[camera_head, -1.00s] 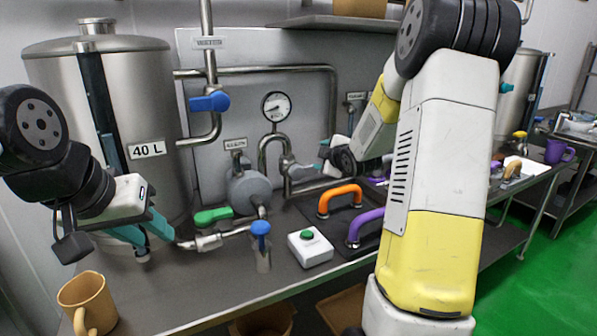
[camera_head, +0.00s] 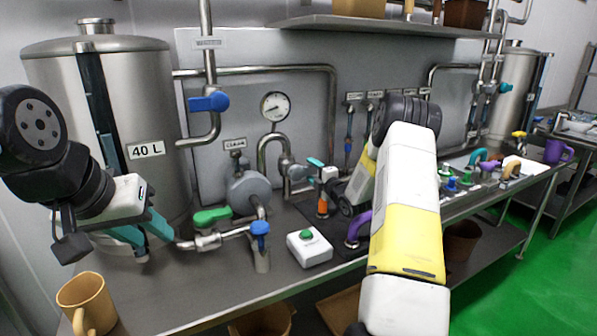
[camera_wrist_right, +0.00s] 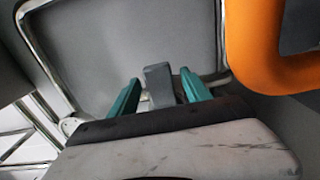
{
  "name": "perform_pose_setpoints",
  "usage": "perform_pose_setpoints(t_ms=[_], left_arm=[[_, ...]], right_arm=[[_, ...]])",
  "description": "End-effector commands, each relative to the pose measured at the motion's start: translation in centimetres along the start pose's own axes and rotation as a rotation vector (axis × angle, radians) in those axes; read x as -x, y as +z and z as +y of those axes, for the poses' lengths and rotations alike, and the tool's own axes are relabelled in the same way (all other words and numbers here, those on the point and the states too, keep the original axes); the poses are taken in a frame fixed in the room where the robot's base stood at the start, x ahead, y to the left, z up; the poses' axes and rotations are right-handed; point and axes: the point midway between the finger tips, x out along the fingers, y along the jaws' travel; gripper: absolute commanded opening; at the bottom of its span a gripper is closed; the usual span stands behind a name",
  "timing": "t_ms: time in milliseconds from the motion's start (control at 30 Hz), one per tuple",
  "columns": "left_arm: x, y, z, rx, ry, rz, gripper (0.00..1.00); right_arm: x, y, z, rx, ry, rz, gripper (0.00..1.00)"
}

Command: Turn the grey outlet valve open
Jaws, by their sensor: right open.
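The grey outlet valve (camera_head: 296,172) sits on the bent pipe below the gauge, at the right of the round grey pump. Its grey handle (camera_wrist_right: 159,84) shows in the right wrist view between the two teal fingers, with a gap on each side. My right gripper (camera_head: 308,176) is open around the handle and has not closed on it. It also shows in the right wrist view (camera_wrist_right: 160,90). My left gripper (camera_head: 143,232) is open and empty in front of the 40 L tank, far left of the valve. My right gripper partly hides the valve in the head view.
An orange handle (camera_wrist_right: 268,50) stands close beside my right gripper. A purple handle (camera_head: 356,228), a white box with a green button (camera_head: 309,250), green (camera_head: 212,216) and blue (camera_head: 260,228) valve levers, and a tan mug (camera_head: 87,303) are nearby.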

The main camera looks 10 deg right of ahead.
Motion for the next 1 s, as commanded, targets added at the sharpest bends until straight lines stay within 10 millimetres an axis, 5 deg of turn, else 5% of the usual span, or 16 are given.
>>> perform_pose_setpoints(t_ms=[400, 700, 1000], left_arm=[[0.00, 0.00, 0.00, 0.000, 0.000, 0.000, 0.36], [0.00, 0.00, 0.00, 0.000, 0.000, 0.000, 0.36], [0.00, 0.00, 0.00, 0.000, 0.000, 0.000, 0.36]], right_arm=[[-1.29, 0.01, 0.01, -0.001, -0.001, -0.001, 0.56], [-1.27, 0.01, 0.00, -0.001, -0.001, -0.001, 0.00], [-1.26, 0.01, -0.01, -0.001, -0.001, -0.001, 0.00]])
